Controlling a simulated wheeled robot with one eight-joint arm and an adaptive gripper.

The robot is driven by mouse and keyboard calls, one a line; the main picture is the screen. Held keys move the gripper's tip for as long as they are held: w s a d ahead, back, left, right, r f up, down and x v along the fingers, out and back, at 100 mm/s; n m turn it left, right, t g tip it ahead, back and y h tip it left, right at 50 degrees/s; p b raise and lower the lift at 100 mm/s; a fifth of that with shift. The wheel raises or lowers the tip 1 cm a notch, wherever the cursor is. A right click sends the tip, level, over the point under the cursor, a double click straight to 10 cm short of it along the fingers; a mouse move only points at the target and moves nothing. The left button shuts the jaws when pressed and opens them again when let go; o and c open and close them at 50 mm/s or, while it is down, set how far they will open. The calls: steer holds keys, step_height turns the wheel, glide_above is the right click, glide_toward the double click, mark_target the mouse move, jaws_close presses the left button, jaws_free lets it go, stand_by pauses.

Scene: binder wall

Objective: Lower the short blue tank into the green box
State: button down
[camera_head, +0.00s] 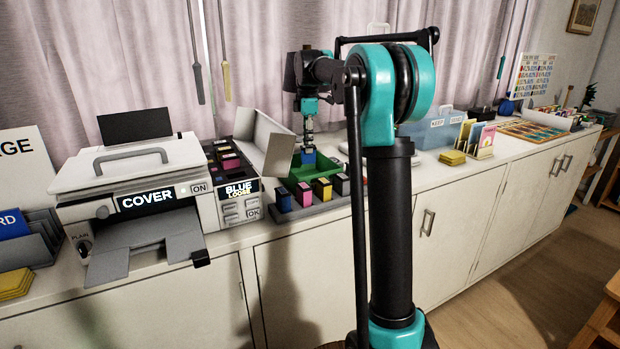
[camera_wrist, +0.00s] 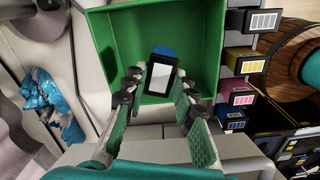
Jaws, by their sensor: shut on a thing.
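My gripper (camera_head: 308,138) points down over the green box (camera_head: 320,172) and is shut on a short blue tank (camera_head: 307,156). In the wrist view, the fingers of my gripper (camera_wrist: 158,84) hold the tank (camera_wrist: 161,74) from both sides. Its dark end with a pale label faces the camera, and a strip of blue shows at its far edge. The tank lies within the outline of the green box (camera_wrist: 207,35) in this view. The box looks otherwise empty. How far the tank is above the box floor is hard to tell.
A tray before the box holds a row of tanks: blue (camera_head: 283,201), magenta (camera_head: 303,194), yellow (camera_head: 323,189) and black (camera_head: 341,184). The printer (camera_head: 150,200) with an open cartridge bay stands left, its raised grey lid (camera_head: 266,140) close beside my gripper.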

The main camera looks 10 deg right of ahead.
steer(key=shift+f, duration=1.2)
steer(key=shift+f, duration=0.1)
steer(key=c, duration=1.2)
jaws_free()
steer(key=shift+o, duration=0.2)
